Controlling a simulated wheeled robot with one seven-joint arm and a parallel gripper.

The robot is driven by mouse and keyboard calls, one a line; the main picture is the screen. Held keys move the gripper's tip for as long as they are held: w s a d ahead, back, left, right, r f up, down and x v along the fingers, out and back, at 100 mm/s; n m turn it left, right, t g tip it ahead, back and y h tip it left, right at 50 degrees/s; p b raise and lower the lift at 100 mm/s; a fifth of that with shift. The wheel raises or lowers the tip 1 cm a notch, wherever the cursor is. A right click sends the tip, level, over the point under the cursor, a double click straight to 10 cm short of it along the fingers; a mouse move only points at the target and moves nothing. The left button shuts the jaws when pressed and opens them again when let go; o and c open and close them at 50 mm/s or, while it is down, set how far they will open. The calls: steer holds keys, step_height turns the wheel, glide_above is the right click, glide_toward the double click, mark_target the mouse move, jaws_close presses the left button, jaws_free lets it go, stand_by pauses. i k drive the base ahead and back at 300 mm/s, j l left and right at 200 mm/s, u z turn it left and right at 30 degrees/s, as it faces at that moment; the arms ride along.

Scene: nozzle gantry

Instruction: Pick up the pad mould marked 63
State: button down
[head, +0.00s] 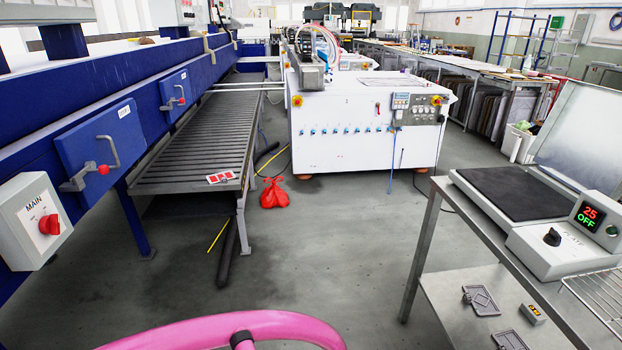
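Two flat grey mould-like pieces lie on the lower shelf of the metal table at the right. One grey piece (481,299) has a raised diamond-like pattern and a small tab on its left side. The other grey piece (509,340) is nearer and is cut by the bottom edge of the picture. I cannot read a 63 or any other mark on either, so I cannot tell which is the pad mould marked 63. My gripper is not in view.
On the table (436,205) stands a hot plate (510,190) with its lid up, showing 25 OFF. A wire rack (600,295) overhangs the right side. A small yellow-topped box (532,314) lies by the moulds. A pink curved tube (190,335) crosses the bottom. Open floor lies left of the table.

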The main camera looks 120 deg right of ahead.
mark_target(221, 176)
steer(key=z, duration=0.45)
steer(key=i+z, duration=0.1)
steer(key=z, duration=1.3)
steer(key=i+z, duration=0.1)
steer(key=z, duration=0.35)
steer(key=j+z, duration=0.1)
steer(key=z, duration=0.8)
steer(key=j+z, duration=0.15)
steer(key=z, duration=0.3)
steer(key=i+l+z, duration=0.2)
steer(key=i, duration=0.8)
steer(key=i+z, duration=0.2)
steer(key=i, duration=0.8)
steer(key=i+j+z, duration=0.2)
steer(key=i, duration=0.8)
